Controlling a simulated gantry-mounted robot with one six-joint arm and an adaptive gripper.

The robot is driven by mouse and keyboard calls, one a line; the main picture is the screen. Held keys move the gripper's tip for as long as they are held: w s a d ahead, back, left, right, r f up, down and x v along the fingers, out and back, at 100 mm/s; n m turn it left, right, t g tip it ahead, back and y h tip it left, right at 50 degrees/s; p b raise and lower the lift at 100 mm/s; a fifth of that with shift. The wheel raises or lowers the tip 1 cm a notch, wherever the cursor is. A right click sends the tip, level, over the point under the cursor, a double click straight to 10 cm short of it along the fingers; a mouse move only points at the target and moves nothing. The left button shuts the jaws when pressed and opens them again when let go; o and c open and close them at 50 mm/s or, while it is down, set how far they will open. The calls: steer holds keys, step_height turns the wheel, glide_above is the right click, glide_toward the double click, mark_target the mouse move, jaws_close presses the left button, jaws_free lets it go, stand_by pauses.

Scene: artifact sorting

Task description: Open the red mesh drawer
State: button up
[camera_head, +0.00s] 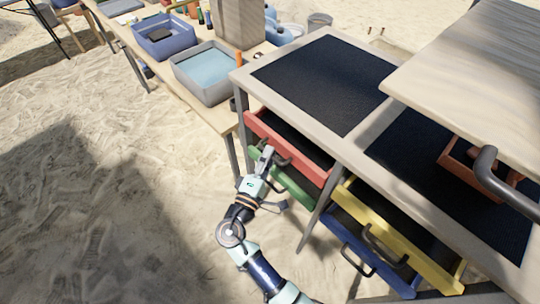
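The red mesh drawer (312,162) is the upper drawer under the left half of the table. Its red front stands out a little from under the tabletop, and a dark gap shows behind the front. My gripper (268,156) is at the drawer front, beside or on its dark handle (281,160). My arm reaches up to it from the bottom of the view. The fingers are small and partly merge with the handle, so I cannot tell whether they are closed around it.
A green drawer (296,188) is just below the red one. A yellow drawer (390,228) and a blue drawer (345,243) are to the right. A table leg (318,215) stands between the drawer stacks. Open sand (120,170) lies to the left.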

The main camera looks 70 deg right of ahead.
steer(key=shift+d+r, duration=0.1)
steer(key=shift+d, duration=0.55)
jaws_close()
